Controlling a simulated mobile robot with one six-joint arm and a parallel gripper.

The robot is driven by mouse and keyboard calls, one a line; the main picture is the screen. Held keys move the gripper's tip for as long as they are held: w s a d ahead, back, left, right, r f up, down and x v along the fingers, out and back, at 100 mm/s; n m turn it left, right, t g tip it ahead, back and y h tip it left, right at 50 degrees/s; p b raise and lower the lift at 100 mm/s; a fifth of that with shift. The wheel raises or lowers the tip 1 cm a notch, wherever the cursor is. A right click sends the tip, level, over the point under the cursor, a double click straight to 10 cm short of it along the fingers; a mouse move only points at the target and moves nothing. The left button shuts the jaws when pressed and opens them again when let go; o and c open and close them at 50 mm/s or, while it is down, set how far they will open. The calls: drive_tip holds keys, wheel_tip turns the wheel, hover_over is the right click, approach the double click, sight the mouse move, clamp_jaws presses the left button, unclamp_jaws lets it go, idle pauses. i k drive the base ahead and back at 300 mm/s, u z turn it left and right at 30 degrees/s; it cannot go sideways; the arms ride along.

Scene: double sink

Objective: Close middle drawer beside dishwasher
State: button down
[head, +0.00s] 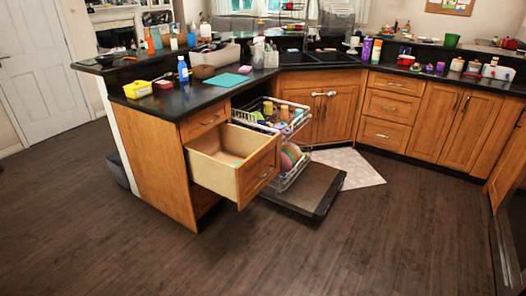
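The middle drawer (236,164) is pulled far out from the wooden cabinet (158,150) at the left end of the counter. Its light wood box is open at the top and looks mostly empty, with a small teal patch at the bottom. Its front has a metal handle (266,172) facing right and toward me. The drawer above it (205,120) is shut, and the one below (206,199) is partly hidden by the open drawer. The dishwasher (308,187) beside it has its door down and racks pulled out. My gripper is not in view.
The dishwasher racks (290,112) hold dishes and stand close behind the open drawer. The dishwasher door lies low over the floor. A light mat (347,167) lies beyond it. The dark wooden floor (240,255) in front is clear. The counter (170,101) holds many items.

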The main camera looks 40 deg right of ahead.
sight(210, 158)
drive_tip(key=z, duration=0.1)
drive_tip(key=i, duration=0.95)
drive_tip(key=u, duration=0.05)
